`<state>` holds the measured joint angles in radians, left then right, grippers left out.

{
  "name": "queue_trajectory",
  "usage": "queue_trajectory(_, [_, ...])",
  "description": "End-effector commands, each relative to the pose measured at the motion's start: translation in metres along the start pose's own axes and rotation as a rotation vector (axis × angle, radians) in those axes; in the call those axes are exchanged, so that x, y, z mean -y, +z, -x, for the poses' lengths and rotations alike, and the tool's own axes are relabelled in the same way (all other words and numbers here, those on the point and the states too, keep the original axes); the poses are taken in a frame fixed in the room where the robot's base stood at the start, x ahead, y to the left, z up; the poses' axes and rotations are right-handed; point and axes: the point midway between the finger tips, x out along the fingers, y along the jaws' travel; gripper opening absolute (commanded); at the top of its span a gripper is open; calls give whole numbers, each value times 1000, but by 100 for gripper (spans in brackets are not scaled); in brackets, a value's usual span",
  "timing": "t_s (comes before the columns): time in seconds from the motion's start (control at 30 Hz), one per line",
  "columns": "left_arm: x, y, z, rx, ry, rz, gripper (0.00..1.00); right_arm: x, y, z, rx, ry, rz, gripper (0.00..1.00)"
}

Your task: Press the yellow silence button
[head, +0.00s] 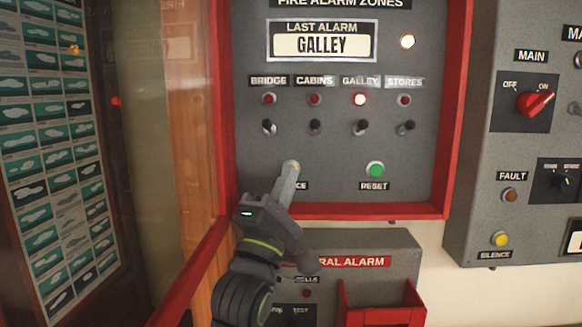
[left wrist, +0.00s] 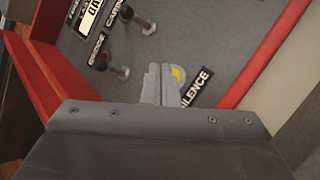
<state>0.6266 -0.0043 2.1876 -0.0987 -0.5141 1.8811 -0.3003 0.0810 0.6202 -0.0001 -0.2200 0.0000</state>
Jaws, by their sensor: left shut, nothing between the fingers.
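My left gripper (head: 291,168) is shut and empty, its fingertips over the lower left of the grey fire alarm panel (head: 335,165). In the left wrist view the shut fingers (left wrist: 162,84) overlap a yellow button (left wrist: 179,74), which is partly hidden behind them, beside a SILENCE label (left wrist: 197,88). In the head view the fingers hide that button and most of its label, leaving "CE" (head: 302,186). I cannot tell whether the tips touch the button. Another yellow button (head: 500,239), labelled SILENCE, is on the right-hand panel. My right gripper is not in view.
A green reset button (head: 375,169) is right of my gripper. A red frame (head: 330,211) edges the panel. A general alarm box (head: 385,262) is below, and a red rotary switch (head: 535,103) is at right.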

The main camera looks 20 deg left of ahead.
Motion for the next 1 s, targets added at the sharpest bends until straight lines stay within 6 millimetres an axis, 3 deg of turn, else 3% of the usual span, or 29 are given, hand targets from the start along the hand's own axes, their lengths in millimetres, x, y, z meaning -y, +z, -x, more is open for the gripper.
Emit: queue_trajectory(1.0, [0,-3,-9,3,9,-7,0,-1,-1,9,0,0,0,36])
